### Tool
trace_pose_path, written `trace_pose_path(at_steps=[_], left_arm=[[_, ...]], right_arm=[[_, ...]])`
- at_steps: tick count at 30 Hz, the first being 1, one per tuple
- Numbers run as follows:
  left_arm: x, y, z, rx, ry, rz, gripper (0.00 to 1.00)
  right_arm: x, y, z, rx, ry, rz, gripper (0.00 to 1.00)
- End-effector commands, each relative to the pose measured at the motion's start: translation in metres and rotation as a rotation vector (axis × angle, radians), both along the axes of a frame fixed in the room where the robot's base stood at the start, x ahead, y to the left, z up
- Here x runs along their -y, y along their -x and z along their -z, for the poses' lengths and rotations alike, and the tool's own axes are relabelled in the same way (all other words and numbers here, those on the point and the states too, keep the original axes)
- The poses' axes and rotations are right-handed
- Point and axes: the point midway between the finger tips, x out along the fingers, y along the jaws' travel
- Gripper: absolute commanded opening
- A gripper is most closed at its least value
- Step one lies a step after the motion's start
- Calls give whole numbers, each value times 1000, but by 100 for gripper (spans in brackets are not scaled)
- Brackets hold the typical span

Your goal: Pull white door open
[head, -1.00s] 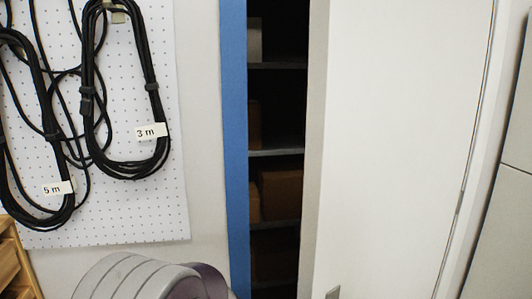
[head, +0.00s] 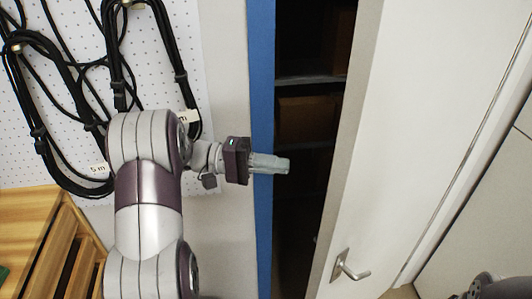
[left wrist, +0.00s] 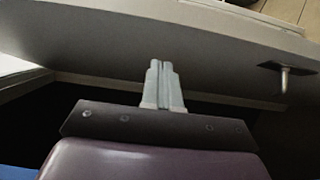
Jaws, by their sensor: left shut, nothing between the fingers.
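The white door (head: 410,110) stands ajar, with a dark gap between its free edge and the blue frame (head: 262,150). Its metal lever handle (head: 350,269) is low, near the free edge. My left gripper (head: 287,165) is shut and empty. In the head view its tips overlap the blue frame and the left side of the gap, above and left of the handle. In the left wrist view the shut fingers (left wrist: 160,66) point toward the door (left wrist: 190,45), and the handle (left wrist: 286,75) shows to their right. Contact with the door cannot be told. My right gripper is not in view.
Dark shelves with brown boxes (head: 305,118) show behind the gap. A pegboard with black cable coils (head: 80,100) hangs at left. A wooden unit (head: 35,225) stands at lower left. A grey panel (head: 480,220) stands right of the door.

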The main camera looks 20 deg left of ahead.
Motion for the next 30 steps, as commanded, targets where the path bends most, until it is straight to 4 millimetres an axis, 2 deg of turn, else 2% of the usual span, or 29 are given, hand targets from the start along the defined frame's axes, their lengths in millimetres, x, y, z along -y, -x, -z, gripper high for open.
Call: trace_pose_path(at_steps=[1, 7, 12, 18, 30], left_arm=[[11, -2, -5, -1, 0, 3, 0], [52, -13, -4, 0, 0, 3, 0], [74, 0, -4, 0, 0, -1, 0], [84, 7, -1, 3, -2, -1, 0], [87, 7, -1, 3, 0, -4, 0]], right_arm=[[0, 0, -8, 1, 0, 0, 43], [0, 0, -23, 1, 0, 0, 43], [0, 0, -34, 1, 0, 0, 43], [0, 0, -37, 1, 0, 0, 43], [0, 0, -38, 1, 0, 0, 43]])
